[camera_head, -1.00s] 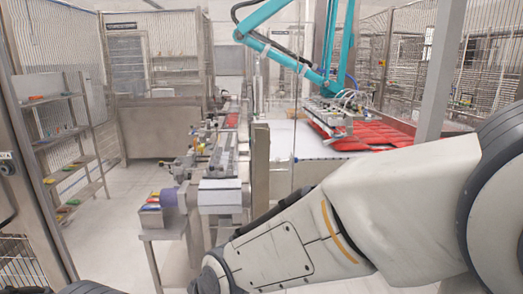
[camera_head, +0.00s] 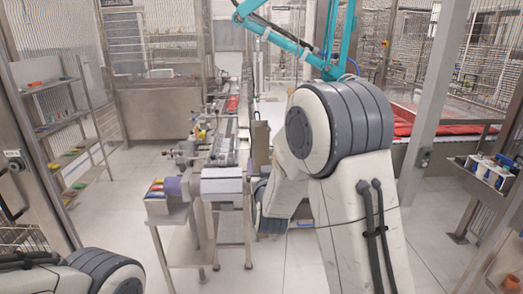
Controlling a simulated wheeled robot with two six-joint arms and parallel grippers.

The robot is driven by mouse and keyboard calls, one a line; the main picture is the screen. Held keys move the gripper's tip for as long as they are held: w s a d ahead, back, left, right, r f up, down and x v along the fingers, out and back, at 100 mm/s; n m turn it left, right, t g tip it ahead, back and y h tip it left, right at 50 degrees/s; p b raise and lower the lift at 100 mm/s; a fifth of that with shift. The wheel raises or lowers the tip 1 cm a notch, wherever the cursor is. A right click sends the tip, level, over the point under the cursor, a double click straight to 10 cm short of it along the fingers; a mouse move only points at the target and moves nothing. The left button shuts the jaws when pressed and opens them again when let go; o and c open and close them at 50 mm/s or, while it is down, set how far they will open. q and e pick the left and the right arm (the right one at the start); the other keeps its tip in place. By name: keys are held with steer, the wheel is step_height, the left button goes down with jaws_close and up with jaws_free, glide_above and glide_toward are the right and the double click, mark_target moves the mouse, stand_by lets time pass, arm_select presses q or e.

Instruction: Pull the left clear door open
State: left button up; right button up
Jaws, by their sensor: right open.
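The left clear door is hard to make out. A see-through panel seems to stand left of the grey post (camera_head: 421,120), in front of the red-covered picking table (camera_head: 403,128), but my right arm hides much of it. My right arm rises from the bottom, bends at a large elbow and reaches down behind it. My right gripper (camera_head: 264,212) is at its far end, low beside the conveyor; its jaws are mostly hidden, and I see nothing held. I cannot tell whether it touches a door. My left arm shows at the bottom left, with its gripper out of view.
A conveyor line (camera_head: 222,150) with a steel stand (camera_head: 167,208) is left of my right arm. A shelf rack (camera_head: 75,150) is at the left. A shelf with white containers (camera_head: 490,172) is at the right. Pale floor (camera_head: 120,210) is clear between rack and stand.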

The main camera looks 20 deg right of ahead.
mark_target(262, 154)
steer(key=p+x, duration=0.2)
steer(key=x, duration=0.3)
steer(key=shift+w+r, duration=0.1)
steer(key=shift+w, duration=0.3)
steer(key=shift+w+d, duration=0.2)
steer(key=shift+w, duration=0.3)
jaws_close()
